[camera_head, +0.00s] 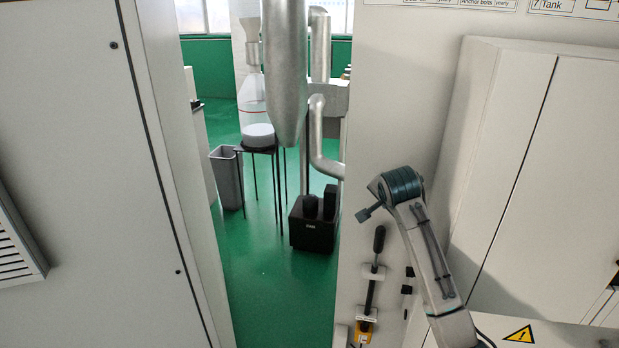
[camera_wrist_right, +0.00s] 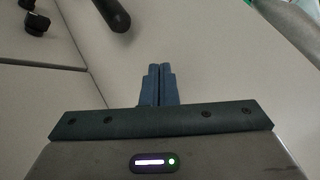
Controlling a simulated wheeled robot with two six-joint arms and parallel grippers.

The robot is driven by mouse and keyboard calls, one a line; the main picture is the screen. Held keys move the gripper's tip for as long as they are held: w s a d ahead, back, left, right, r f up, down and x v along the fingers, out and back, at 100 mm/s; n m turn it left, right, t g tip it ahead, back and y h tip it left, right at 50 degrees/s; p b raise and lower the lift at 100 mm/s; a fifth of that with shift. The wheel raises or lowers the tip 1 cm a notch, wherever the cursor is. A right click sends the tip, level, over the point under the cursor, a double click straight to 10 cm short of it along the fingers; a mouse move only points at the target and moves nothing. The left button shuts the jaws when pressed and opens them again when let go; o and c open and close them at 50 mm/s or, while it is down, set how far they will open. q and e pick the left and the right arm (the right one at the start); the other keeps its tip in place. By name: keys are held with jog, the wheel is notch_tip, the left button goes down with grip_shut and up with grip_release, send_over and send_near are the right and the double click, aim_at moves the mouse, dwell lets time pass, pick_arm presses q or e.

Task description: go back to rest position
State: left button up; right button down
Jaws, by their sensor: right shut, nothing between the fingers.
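My right gripper (camera_wrist_right: 158,85) shows in the right wrist view, its two blue fingers pressed together with nothing between them. It is in front of a pale grey panel surface. In the head view my right arm (camera_head: 430,255) rises from the lower right, in front of the pale cabinet. The fingers of that arm cannot be made out clearly there. My left arm and left gripper are not in either view. No foil tray shows in these frames.
A large pale cabinet (camera_head: 90,190) stands at left and another (camera_head: 545,180) at right. A lever with a black handle (camera_head: 379,240) is on the right panel. Between them is a gap with green floor (camera_head: 265,285), a black box (camera_head: 312,232), a grey bin (camera_head: 226,178) and metal pipes (camera_head: 284,65).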

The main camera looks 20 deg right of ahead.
jog(key=s+a+f+n+g+y, duration=0.1)
jog(key=s+a+f+n, duration=0.3)
jog(key=s+f, duration=0.5)
jog(key=s+a+f+n+g+y, duration=0.1)
jog(key=s+a+f+n, duration=0.35)
jog(key=s+f, duration=0.5)
jog(key=s+a+f+n+g+y, duration=0.1)
jog(key=s+a+f+n, duration=0.15)
jog(key=s, duration=0.85)
jog(key=s+a+f+n+g, duration=0.2)
jog(key=s+a+n, duration=0.2)
jog(key=s, duration=0.7)
jog(key=s+d+f+g+b, duration=0.2)
jog(key=f+b, duration=0.6)
jog(key=f, duration=3.2)
jog(key=s+d+f+b, duration=0.1)
jog(key=s+f+b, duration=0.2)
jog(key=s+f, duration=0.6)
jog(key=s+d+f+b, duration=0.1)
jog(key=s+f+b, duration=0.2)
jog(key=s+f, duration=0.5)
notch_tip(320, 180, down, 7)
jog(key=shift+s+r, duration=0.2)
jog(key=shift+s, duration=0.15)
